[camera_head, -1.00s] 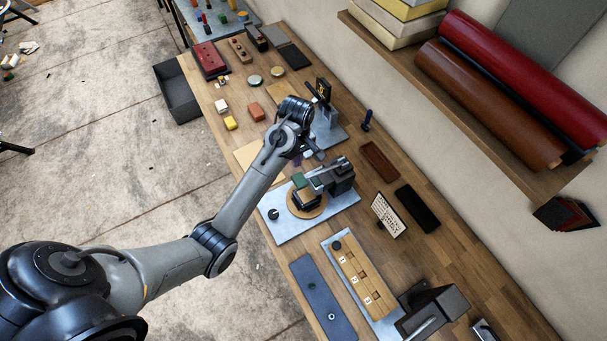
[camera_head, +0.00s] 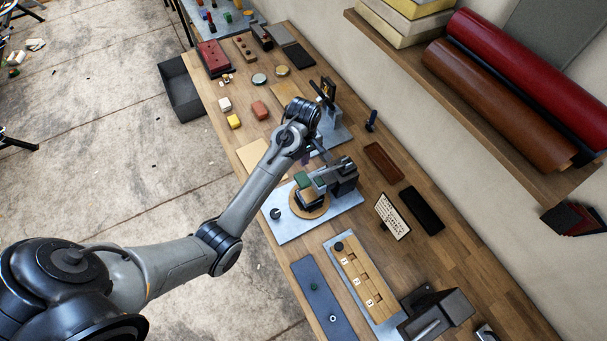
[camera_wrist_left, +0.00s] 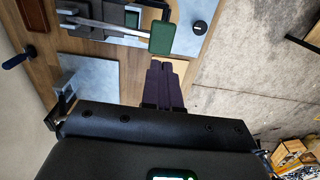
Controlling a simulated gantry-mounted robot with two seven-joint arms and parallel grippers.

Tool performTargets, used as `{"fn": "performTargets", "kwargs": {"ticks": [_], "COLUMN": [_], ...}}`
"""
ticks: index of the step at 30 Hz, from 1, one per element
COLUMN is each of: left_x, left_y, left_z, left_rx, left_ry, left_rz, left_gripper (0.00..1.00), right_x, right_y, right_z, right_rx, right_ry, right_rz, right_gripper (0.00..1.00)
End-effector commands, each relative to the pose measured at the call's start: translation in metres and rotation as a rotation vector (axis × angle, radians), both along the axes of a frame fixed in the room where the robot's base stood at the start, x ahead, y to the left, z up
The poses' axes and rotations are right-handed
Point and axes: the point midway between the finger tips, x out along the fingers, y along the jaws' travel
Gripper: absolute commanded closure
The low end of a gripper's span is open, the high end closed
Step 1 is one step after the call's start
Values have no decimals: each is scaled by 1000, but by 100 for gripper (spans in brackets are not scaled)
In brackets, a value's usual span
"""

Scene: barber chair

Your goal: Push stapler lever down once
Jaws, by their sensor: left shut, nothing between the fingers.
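The stapler (camera_head: 343,178) is a dark grey and black machine on a pale metal plate. Its lever carries a green pad (camera_head: 303,179) above a round wooden disc (camera_head: 309,206). In the left wrist view the lever (camera_wrist_left: 110,25) runs across the top and ends in the green pad (camera_wrist_left: 166,38). My left gripper (camera_wrist_left: 163,64) shows dark purple fingers pressed together and empty. The fingertips appear just short of the pad in that view; contact cannot be told. In the head view my left gripper (camera_head: 321,157) is partly hidden by my wrist, behind the pad.
A black knob (camera_head: 275,213) stands on the plate's near corner. A second machine (camera_head: 330,125) stands just behind my wrist. A numbered wooden block (camera_head: 353,272) and a blue-grey strip (camera_head: 322,298) lie in front. A white perforated board (camera_head: 391,217) lies to the right.

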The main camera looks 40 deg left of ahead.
Motion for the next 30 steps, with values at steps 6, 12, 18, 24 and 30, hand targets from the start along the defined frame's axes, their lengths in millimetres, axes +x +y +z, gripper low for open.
{"fn": "performTargets", "kwargs": {"ticks": [6,12,18,24,30], "left_x": [-1,0,0,0,0], "left_y": [0,0,0,0,0], "left_z": [-38,-69,-89,-96,-96], "left_rx": [-1,-2,0,0,0], "left_ry": [3,1,-1,-2,-2], "left_rz": [1,0,0,1,0], "left_gripper": [100,100,100,100,100], "right_x": [1,1,1,1,1], "right_y": [0,1,2,3,3], "right_z": [17,25,29,30,30], "right_rx": [3,7,11,12,11], "right_ry": [-8,-7,-7,-6,-6], "right_rz": [0,-4,-7,-7,-7], "right_gripper": [57,57,57,57,57]}}
